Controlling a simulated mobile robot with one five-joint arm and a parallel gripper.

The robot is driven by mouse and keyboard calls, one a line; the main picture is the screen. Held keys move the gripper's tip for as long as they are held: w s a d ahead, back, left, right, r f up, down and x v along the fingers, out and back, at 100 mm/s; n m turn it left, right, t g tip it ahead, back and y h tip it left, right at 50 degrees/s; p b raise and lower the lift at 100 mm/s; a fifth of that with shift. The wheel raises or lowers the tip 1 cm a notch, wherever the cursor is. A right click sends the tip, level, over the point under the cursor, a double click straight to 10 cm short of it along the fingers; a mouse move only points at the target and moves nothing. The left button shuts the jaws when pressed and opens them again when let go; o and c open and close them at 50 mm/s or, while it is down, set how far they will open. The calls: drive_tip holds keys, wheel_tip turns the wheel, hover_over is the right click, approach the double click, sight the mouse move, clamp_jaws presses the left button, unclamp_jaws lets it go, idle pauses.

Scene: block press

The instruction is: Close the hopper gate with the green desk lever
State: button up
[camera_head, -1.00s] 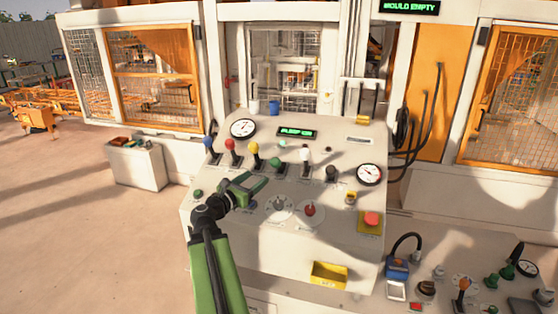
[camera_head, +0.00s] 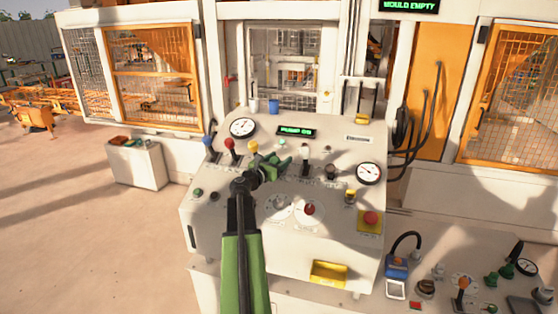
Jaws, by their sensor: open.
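The control desk (camera_head: 330,235) faces me with a row of levers across its upper half. My gripper (camera_head: 281,164) is open and sits over the green lever's place in that row, between the yellow lever (camera_head: 253,147) and the white lever (camera_head: 305,152). The green lever is largely hidden here, and its green blends with my green jaws. I cannot tell whether the jaws touch it or are around it. I cannot pick out the hopper gate.
A red lever (camera_head: 230,147) and a blue lever (camera_head: 208,142) stand left, a black lever (camera_head: 331,170) right. A lit green display (camera_head: 296,132) is above the row. A red stop button (camera_head: 370,218) and yellow tray (camera_head: 329,273) are lower.

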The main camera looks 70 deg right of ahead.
drive_tip(key=shift+c, duration=0.3)
clamp_jaws()
